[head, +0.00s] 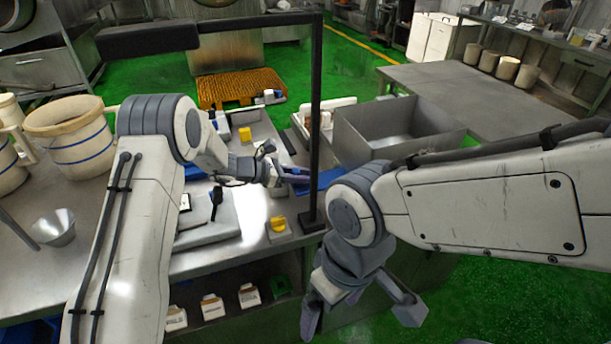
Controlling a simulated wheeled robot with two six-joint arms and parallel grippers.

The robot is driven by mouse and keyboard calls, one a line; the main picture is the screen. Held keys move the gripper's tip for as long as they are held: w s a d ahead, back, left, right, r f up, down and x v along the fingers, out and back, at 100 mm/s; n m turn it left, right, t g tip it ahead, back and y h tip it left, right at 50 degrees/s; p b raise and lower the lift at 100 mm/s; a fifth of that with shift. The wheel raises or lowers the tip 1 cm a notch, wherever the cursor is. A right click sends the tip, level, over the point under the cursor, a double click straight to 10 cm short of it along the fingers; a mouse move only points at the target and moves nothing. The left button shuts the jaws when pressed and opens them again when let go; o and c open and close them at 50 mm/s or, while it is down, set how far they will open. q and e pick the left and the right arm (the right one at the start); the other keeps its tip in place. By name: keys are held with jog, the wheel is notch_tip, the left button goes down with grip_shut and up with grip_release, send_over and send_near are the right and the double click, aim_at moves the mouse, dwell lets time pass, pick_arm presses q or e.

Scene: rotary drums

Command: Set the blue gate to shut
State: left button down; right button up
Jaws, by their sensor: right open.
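Several blue parts show on the bench, and I cannot tell for sure which is the blue gate. A flat blue piece (322,181) lies at the black post, partly hidden by the post and my arms. My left gripper (279,174) is beside it, on its left; its fingers are small and overlapped, so I cannot tell whether they touch it or are open. My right gripper (360,312) is open and empty, pointing down in front of the bench, well nearer than the blue piece.
A black post (314,120) with a crossbar stands on the bench. An open metal bin (395,128) is behind my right arm. Green floor lies at right.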

aim_at(327, 178)
dwell(0.4)
pick_arm(q)
jog(key=d, duration=0.1)
jog(key=w+d+b, duration=0.1)
jog(key=d, duration=0.1)
jog(key=d+b, duration=0.1)
jog(key=d, duration=0.1)
jog(key=shift+w+d+f, duration=0.1)
jog(key=shift+w+d, duration=0.15)
jog(key=shift+w, duration=0.1)
jog(key=shift+w+d, duration=0.1)
jog(key=shift+d, duration=0.15)
jog(key=shift+r, duration=0.2)
jog(key=shift+d, duration=0.1)
jog(key=c, duration=0.9)
grip_release()
jog(key=o, duration=0.3)
jog(key=shift+d, duration=0.15)
jog(key=shift+a, duration=0.2)
